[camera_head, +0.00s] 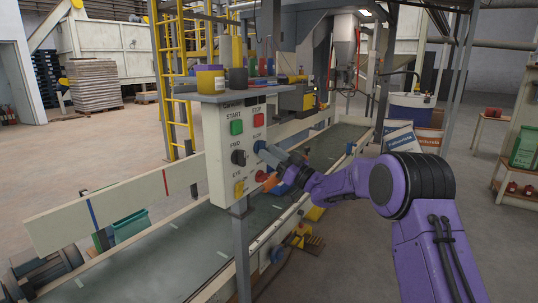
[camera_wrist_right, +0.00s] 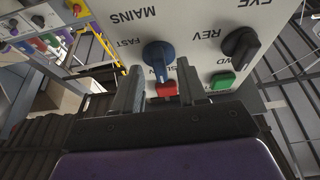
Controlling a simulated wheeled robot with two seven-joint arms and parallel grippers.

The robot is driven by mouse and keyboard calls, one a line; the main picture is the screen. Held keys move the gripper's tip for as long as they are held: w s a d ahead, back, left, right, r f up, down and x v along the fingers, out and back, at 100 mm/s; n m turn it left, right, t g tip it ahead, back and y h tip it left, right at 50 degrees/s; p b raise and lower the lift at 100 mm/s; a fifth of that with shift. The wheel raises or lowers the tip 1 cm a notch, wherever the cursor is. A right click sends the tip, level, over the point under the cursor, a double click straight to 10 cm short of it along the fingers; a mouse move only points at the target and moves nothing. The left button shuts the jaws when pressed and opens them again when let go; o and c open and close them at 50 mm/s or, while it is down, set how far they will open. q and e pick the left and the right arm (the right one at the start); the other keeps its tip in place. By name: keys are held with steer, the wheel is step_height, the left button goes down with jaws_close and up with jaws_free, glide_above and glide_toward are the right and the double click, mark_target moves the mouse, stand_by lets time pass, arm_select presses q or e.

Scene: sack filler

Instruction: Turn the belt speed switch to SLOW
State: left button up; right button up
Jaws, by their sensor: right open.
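The control panel (camera_head: 222,150) stands on a post beside the conveyor. Its blue belt speed switch (camera_wrist_right: 158,52) shows in the right wrist view, where the panel appears upside down. FAST is printed left of the switch; the SLOW label is partly hidden by a finger. The switch's handle points down in that view, toward the red button (camera_wrist_right: 167,89). My right gripper (camera_wrist_right: 160,67) is open, one finger on each side of the switch; contact is not clear. My left gripper is not in view.
A black FWD/REV knob (camera_head: 238,157), a green START button (camera_head: 236,127) and a yellow EYE switch (camera_head: 239,188) sit close by on the panel. The conveyor belt (camera_head: 190,248) runs behind and below.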

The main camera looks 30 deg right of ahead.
steer(key=b+v, duration=0.1)
steer(key=v, duration=0.8)
steer(key=shift+s+f+b, duration=0.2)
steer(key=shift+s+b, duration=0.05)
steer(key=shift+b, duration=0.05)
steer(key=shift+d, duration=0.1)
